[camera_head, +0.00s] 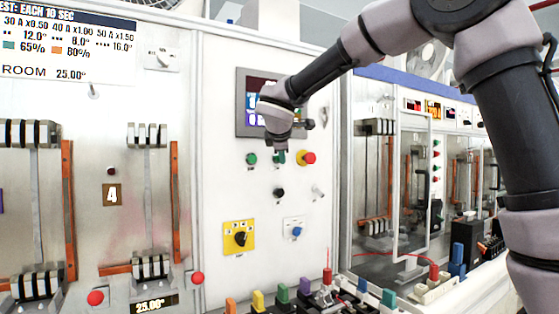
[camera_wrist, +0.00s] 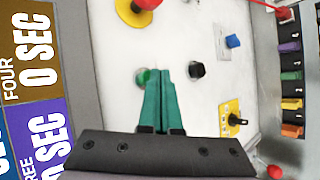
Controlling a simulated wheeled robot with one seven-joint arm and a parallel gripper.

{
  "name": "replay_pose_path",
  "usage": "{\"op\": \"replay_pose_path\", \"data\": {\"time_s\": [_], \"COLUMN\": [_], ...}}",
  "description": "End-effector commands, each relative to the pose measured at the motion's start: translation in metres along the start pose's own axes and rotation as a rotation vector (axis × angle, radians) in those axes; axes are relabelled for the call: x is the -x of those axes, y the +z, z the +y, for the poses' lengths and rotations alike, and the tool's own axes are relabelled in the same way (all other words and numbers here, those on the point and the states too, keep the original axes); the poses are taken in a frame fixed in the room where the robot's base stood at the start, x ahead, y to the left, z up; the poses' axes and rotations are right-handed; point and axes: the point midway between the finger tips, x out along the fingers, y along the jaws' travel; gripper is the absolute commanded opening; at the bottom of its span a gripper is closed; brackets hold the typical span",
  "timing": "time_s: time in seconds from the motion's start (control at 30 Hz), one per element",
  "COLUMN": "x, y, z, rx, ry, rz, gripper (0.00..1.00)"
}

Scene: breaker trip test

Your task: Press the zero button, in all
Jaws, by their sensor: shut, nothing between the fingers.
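My gripper (camera_wrist: 163,75) is shut and empty, its two teal fingers pressed together. In the wrist view the fingertips appear beside a green button (camera_wrist: 145,77) and partly cover it; I cannot tell whether they touch it. In the head view my gripper (camera_head: 279,152) is in front of the white control panel (camera_head: 225,190), below the screen. Another green button (camera_head: 251,159) is to its left, and a red button (camera_head: 308,158) on a yellow base is to its right.
A black knob (camera_head: 279,193) and a small toggle (camera_head: 318,191) are below the fingers. A yellow plate with a black switch (camera_head: 239,237) is lower left. Coloured blocks (camera_head: 282,293) line the front ledge. A glass-fronted cabinet (camera_head: 412,190) stands right.

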Motion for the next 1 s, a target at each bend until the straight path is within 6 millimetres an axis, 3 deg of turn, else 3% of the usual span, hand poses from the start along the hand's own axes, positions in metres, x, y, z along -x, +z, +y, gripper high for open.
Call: {"op": "replay_pose_path", "data": {"time_s": [1.0], "x": [-0.0072], "y": [-0.0049], "z": [0.005], "rx": [0.0], "ry": [0.0], "rz": [0.0], "gripper": [0.0]}}
